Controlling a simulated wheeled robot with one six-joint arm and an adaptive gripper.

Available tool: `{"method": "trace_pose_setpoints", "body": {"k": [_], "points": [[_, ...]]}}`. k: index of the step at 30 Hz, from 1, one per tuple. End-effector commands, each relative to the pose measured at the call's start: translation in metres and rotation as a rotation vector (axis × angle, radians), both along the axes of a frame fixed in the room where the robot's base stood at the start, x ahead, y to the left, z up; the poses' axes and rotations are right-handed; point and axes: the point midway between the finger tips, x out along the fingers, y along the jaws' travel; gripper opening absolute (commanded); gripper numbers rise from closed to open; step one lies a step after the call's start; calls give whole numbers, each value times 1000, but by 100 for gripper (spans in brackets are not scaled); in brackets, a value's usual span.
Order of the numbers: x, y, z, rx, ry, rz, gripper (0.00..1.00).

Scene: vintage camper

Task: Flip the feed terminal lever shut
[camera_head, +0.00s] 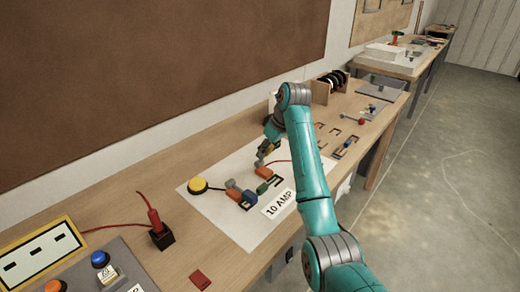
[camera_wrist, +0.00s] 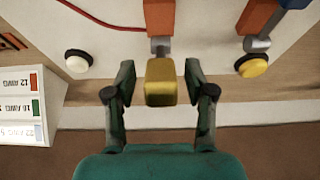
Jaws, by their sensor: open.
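In the wrist view my gripper (camera_wrist: 160,86) is open. Its two dark fingers stand on either side of a yellow block (camera_wrist: 161,84), with a gap on each side. Just beyond the block, in line with it, is an orange terminal piece (camera_wrist: 159,17) with a grey end. I cannot tell for sure whether the yellow block is its lever. A second orange piece with a grey end (camera_wrist: 258,42) is at upper right. In the head view my gripper (camera_head: 262,157) is low over the far part of the white sheet (camera_head: 222,222), partly hidden by my arm.
A yellow dome button (camera_head: 198,185) sits on the sheet's left; a white knob (camera_wrist: 78,61) shows in the wrist view. A 10 AMP label (camera_head: 278,203) lies by the front edge. A red-handled tool (camera_head: 155,222) in a black holder stands left. A brown board (camera_head: 120,75) rises behind the bench.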

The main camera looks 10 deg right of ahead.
Motion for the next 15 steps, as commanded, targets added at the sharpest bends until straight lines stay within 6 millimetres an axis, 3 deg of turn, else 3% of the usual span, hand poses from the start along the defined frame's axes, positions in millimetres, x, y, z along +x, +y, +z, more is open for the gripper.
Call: {"method": "trace_pose_setpoints", "body": {"k": [13, 15], "points": [[-1, -2, -10, 1, -1, 0, 54], [-1, -2, -10, 1, -1, 0, 39]]}}
